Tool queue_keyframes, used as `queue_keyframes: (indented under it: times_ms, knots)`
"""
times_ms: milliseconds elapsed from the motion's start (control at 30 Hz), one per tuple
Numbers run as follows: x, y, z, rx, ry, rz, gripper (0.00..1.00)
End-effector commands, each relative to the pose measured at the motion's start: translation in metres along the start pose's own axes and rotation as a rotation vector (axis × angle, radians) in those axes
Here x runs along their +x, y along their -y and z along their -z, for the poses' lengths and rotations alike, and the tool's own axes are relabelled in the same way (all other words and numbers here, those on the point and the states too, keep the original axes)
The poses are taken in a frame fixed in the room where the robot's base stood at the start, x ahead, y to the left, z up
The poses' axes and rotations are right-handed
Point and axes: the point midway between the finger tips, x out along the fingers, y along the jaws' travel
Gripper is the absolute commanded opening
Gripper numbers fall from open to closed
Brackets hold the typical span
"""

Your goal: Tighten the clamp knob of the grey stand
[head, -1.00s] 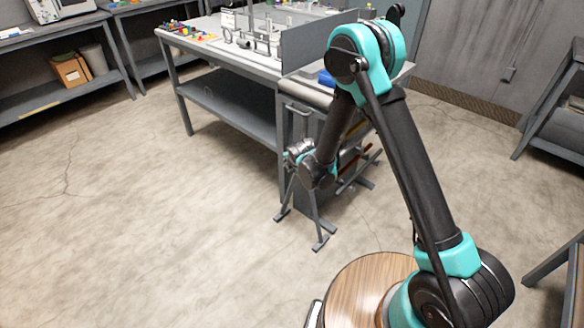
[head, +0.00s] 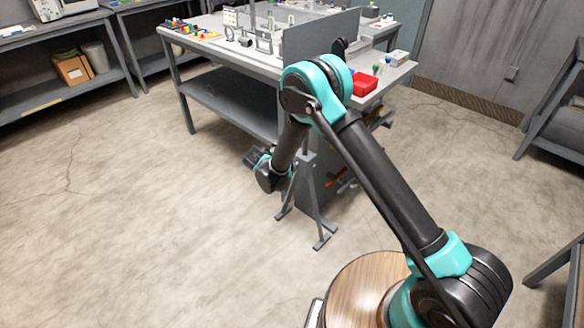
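The grey stand (head: 308,184) stands on the floor at the front end of the workbench, with splayed legs and a narrow upright. My forearm covers part of its upper section. I cannot make out the clamp knob. My gripper (head: 254,157) shows as a small dark shape just left of the stand, partly behind my wrist. It appears apart from the stand's upright. Its fingers are too small and hidden to tell whether they are open or shut.
The grey workbench (head: 219,93) with a divider panel (head: 315,37) stands behind the stand. A red bin (head: 362,84) sits on its right part. Shelving with a cardboard box (head: 73,69) is at the far left. The floor left of the stand is clear.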

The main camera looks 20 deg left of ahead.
Motion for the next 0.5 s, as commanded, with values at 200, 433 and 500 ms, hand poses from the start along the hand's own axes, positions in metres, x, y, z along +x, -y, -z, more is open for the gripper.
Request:
queue_keyframes:
  times_ms: [200,433,500]
  knots:
    - [-0.027,-0.039,0.035,-0.187,0.265,0.239,0.61]
    - [-0.060,-0.052,0.054,-0.227,0.422,0.367,0.61]
    - [-0.062,-0.052,0.055,-0.228,0.437,0.378,0.61]
